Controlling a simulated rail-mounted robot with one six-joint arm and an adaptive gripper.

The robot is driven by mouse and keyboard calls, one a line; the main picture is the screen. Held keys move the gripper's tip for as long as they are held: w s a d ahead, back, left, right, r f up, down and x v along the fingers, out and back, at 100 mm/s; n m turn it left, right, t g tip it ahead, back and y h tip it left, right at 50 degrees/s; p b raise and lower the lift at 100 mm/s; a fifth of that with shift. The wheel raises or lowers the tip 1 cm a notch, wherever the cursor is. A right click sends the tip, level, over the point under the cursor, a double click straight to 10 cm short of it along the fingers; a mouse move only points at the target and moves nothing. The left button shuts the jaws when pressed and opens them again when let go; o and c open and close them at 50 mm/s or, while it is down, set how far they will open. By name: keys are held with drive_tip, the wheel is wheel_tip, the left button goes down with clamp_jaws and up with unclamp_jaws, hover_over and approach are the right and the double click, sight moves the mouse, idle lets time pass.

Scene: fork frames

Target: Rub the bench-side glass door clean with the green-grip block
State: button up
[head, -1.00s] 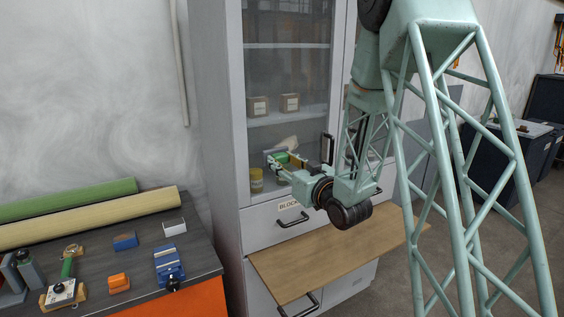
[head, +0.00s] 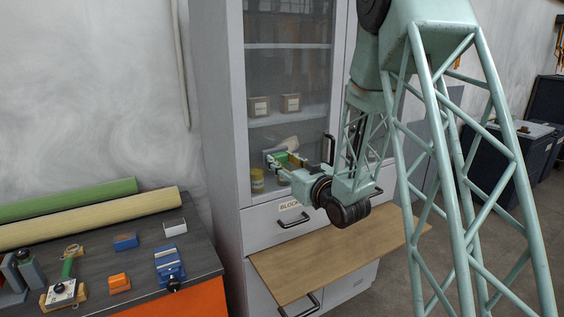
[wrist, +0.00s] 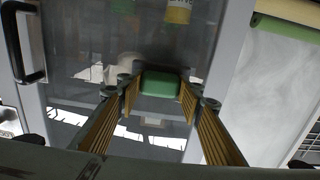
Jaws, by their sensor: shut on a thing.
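The glass door (head: 287,75) of the tall grey cabinet is shut, with a black handle on its right side. It also fills much of the wrist view (wrist: 85,45). My gripper (head: 280,163) is at the lower part of this door. In the wrist view my gripper (wrist: 160,88) is shut on the green-grip block (wrist: 160,84), which sits between the fingertips close to the glass. I cannot tell whether the block's face touches the pane. A pale patch shows at the glass near my gripper in the head view; I cannot tell whether it is dirt or reflection.
A wooden board (head: 335,255) juts out below the door. The bench (head: 95,270) at left holds rolls (head: 90,218), a blue vise (head: 168,262), an orange block (head: 119,283) and other tools. Boxes and a yellow jar (head: 257,180) stand behind the glass. The door handle (head: 328,150) is near my gripper.

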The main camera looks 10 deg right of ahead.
drive_tip(key=shift+w+a, duration=0.15)
drive_tip(key=shift+w, duration=0.35)
idle(0.3)
drive_tip(key=d+b, duration=0.1)
drive_tip(key=d, duration=0.1)
drive_tip(key=d+b, duration=0.1)
drive_tip(key=shift+w+d, duration=0.4)
idle(0.4)
drive_tip(key=shift+d, duration=0.1)
idle(0.3)
drive_tip(key=shift+w+d+b, duration=0.3)
drive_tip(key=shift+w+d, duration=0.05)
drive_tip(key=shift+d, duration=0.5)
drive_tip(key=shift+w+d+b, duration=0.25)
drive_tip(key=shift+w+d, duration=0.1)
drive_tip(key=shift+d, duration=0.45)
drive_tip(key=shift+w+d+b, duration=0.25)
drive_tip(key=shift+d, duration=0.7)
drive_tip(key=shift+w+d+b, duration=0.2)
drive_tip(key=shift+d+b, duration=0.05)
drive_tip(key=shift+d, duration=0.65)
